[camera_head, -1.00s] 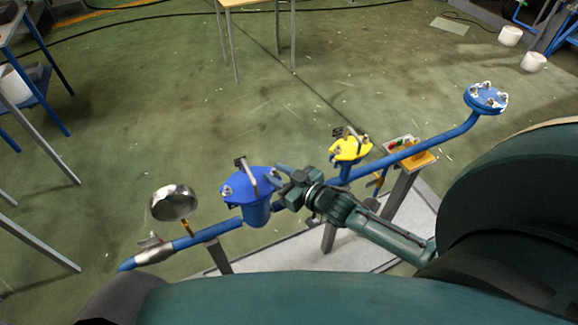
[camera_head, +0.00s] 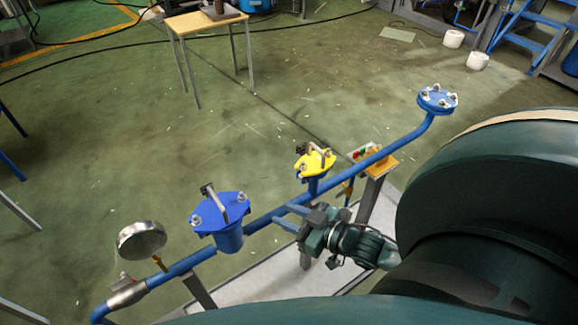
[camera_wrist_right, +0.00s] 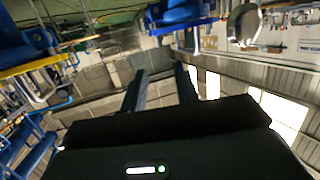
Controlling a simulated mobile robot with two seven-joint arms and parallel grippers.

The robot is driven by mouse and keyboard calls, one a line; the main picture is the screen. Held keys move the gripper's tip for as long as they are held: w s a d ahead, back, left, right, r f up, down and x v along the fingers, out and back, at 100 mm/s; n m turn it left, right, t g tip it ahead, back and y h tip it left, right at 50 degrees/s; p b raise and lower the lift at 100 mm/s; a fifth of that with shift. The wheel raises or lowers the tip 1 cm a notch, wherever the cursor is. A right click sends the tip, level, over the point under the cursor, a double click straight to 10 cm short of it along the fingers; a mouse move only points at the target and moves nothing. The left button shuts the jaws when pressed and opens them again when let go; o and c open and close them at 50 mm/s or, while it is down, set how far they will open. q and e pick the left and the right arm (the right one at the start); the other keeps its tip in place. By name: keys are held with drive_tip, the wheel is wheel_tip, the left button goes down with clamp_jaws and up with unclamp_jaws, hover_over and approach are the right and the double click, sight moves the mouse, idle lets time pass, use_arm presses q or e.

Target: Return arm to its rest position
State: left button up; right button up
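My right arm comes in from the right in the head view. Its gripper (camera_head: 282,217) is below and right of the blue lidded vessel (camera_head: 220,212), close to the blue pipe (camera_head: 268,222) in the picture. I cannot tell whether it touches the pipe. In the right wrist view the two dark fingers (camera_wrist_right: 160,88) stand apart with nothing between them. My left gripper is not in view.
The pipe carries a yellow valve cover (camera_head: 315,162), a round gauge (camera_head: 141,240) and a blue end flange (camera_head: 438,99). A small button box (camera_head: 362,151) sits behind the pipe. A wooden table (camera_head: 205,20) stands farther back. The green floor between is clear.

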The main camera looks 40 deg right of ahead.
idle(0.4)
drive_tip(key=s+a+r+m+g+h, duration=0.1)
drive_tip(key=s+a+g+h, duration=0.2)
drive_tip(key=s+g, duration=0.3)
drive_tip(key=s+a+r+m+g+h, duration=0.1)
drive_tip(key=s+a+g+h, duration=0.15)
drive_tip(key=s+g, duration=0.35)
drive_tip(key=w+a+f+n+t+y+p, duration=0.1)
drive_tip(key=w+a+f+t+y, duration=0.2)
drive_tip(key=w+a+f+t, duration=0.1)
drive_tip(key=w+a+t, duration=0.1)
drive_tip(key=a+t, duration=0.1)
drive_tip(key=t, duration=0.1)
drive_tip(key=shift+a+f+t+y+p, duration=0.3)
drive_tip(key=shift+f+y+p, duration=0.05)
drive_tip(key=shift+f, duration=0.05)
idle(1.6)
